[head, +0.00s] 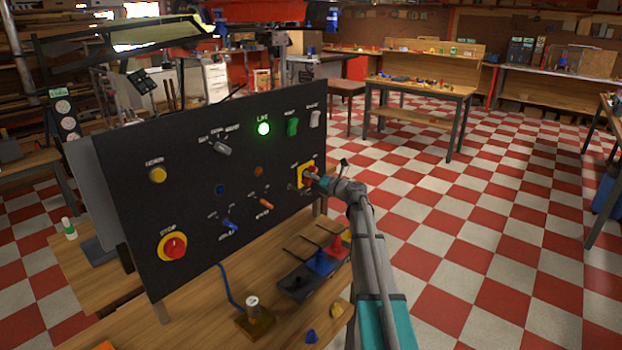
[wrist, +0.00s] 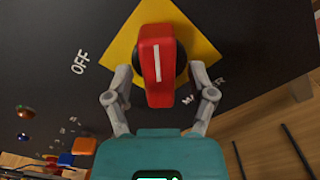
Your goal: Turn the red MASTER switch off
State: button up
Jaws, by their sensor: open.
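The red MASTER switch (wrist: 157,75) is a bar-shaped handle with a white stripe, on a yellow plate (wrist: 190,30) on the black panel. In the wrist view the handle runs nearly up and down, and the OFF label (wrist: 80,62) is to its left. The MASTER lettering is partly hidden by a finger. My gripper (wrist: 161,80) is open, with one finger on each side of the handle's lower part. I cannot tell whether either finger touches it. In the head view my gripper (head: 318,180) is at the switch and hides part of it.
The green LIVE lamp (head: 264,129) is lit. The panel (head: 200,195) also carries a red STOP button (head: 174,246), a yellow button (head: 157,174), and small blue and orange toggles.

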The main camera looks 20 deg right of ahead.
jog(key=shift+w, duration=0.1)
grip_shut()
dwell(0.4)
jog(key=shift+n, duration=0.4)
jog(key=n, duration=1.2)
jog(key=shift+w+d+n, duration=0.1)
jog(key=shift+n, duration=0.2)
jog(key=n, duration=0.4)
jog(key=shift+n, duration=0.3)
